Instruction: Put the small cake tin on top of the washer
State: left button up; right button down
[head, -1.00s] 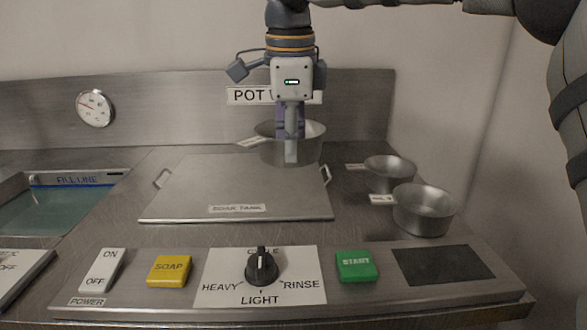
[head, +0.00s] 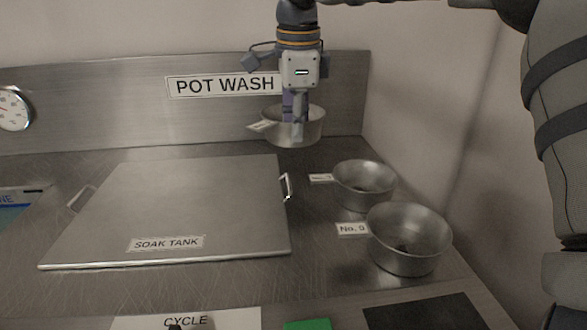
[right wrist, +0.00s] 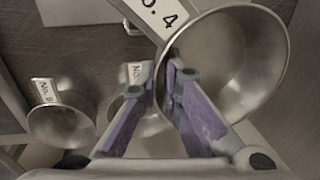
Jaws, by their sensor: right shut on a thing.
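My right gripper (head: 296,118) points down and is shut on the wall of a metal tin (head: 310,130) with a label tab. In the right wrist view the fingers (right wrist: 166,78) grip the rim of this tin (right wrist: 240,65), and its tab reads No. 4. The tin looks upright, near the back splash below the POT WASH sign (head: 222,85). I cannot tell how high it is above the steel top. The washer (head: 310,235) is a steel unit with a SOAK TANK lid (head: 190,205). My left gripper is not in view.
Two other tins stand on the steel top at the right: a middle one (head: 360,193), its tab hard to read, and a larger one (head: 408,255) tabbed No. 9. The lid has a handle (head: 287,187) on its right side. A gauge (head: 14,110) is at the left.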

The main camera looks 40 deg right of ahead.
aim_at(322, 115)
jog(key=d+f, duration=0.2)
jog(key=w+d+f, duration=0.1)
jog(key=d+f, duration=0.3)
jog(key=f, duration=0.1)
jog(key=shift+w+d, duration=0.3)
jog(key=shift+d, duration=0.1)
jog(key=f, duration=0.2)
jog(key=shift+d+f, duration=0.2)
jog(key=shift+f, duration=0.35)
jog(key=c, duration=1.8)
grip_release()
jog(key=shift+f, duration=0.15)
jog(key=shift+o, duration=0.2)
jog(key=r, duration=0.4)
jog(key=s+r, duration=0.1)
jog(key=r, duration=0.3)
jog(key=a+r, duration=0.1)
jog(key=r, duration=0.3)
jog(key=shift+s+r, duration=0.1)
jog(key=shift+s, duration=0.1)
